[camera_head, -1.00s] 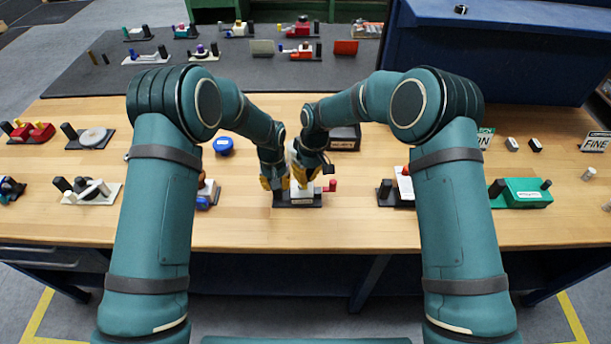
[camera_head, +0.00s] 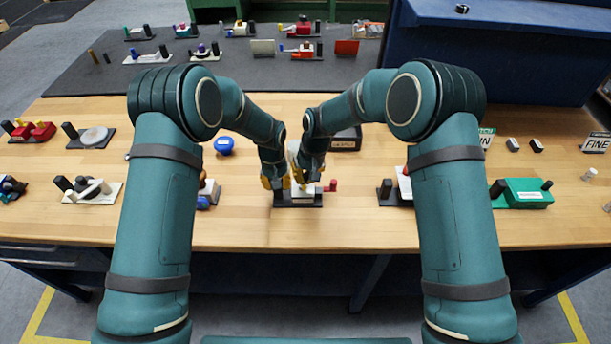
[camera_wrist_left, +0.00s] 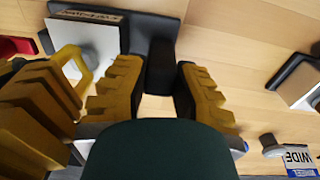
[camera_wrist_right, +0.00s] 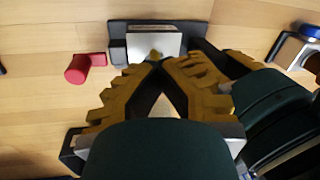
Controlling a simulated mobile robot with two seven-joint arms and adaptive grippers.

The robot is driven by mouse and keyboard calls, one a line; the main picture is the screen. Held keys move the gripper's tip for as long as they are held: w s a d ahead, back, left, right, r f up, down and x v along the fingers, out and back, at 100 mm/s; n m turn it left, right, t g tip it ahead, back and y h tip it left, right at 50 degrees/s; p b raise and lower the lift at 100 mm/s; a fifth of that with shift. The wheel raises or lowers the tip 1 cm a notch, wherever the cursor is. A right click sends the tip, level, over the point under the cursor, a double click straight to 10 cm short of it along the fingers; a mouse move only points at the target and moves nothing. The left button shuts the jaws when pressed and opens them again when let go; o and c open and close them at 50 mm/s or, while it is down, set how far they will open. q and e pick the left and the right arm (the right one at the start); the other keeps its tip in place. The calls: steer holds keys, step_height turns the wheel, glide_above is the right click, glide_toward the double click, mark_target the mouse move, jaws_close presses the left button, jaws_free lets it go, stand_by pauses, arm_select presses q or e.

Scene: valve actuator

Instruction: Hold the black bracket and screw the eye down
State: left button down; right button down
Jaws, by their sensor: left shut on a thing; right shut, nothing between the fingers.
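A black base (camera_head: 312,204) with a white block (camera_wrist_right: 142,43) stands at the bench's middle front. Its label (camera_wrist_left: 92,14) shows in the left wrist view. My left gripper (camera_head: 274,182) is shut on the black bracket (camera_wrist_left: 160,66), an upright block beside the white block. My right gripper (camera_wrist_right: 154,66) is shut and empty, its fingertips meeting at the near edge of the white block. In the left wrist view the right fingers reach in from the left over the white block.
A red part (camera_wrist_right: 80,68) lies right of the base in the head view. A blue round part (camera_head: 224,145) and a black box (camera_head: 347,139) stand behind. Other fixtures stand left and right, including a green box (camera_head: 527,193). Bare wood surrounds the base.

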steer(key=shift+s+a+f+m, duration=0.1)
steer(key=shift+m, duration=0.55)
steer(key=shift+s+a+m, duration=0.1)
steer(key=shift+m, duration=0.55)
steer(key=c, duration=1)
jaws_free()
steer(key=shift+c, duration=0.2)
steer(key=shift+w, duration=0.1)
steer(key=shift+a+r+t, duration=0.15)
steer(key=shift+r+t, duration=0.05)
steer(key=shift+t, duration=0.1)
steer(key=shift+w+r, duration=0.1)
steer(key=shift+r, duration=0.25)
step_height(320, 180, up, 7)
steer(key=d, duration=0.2)
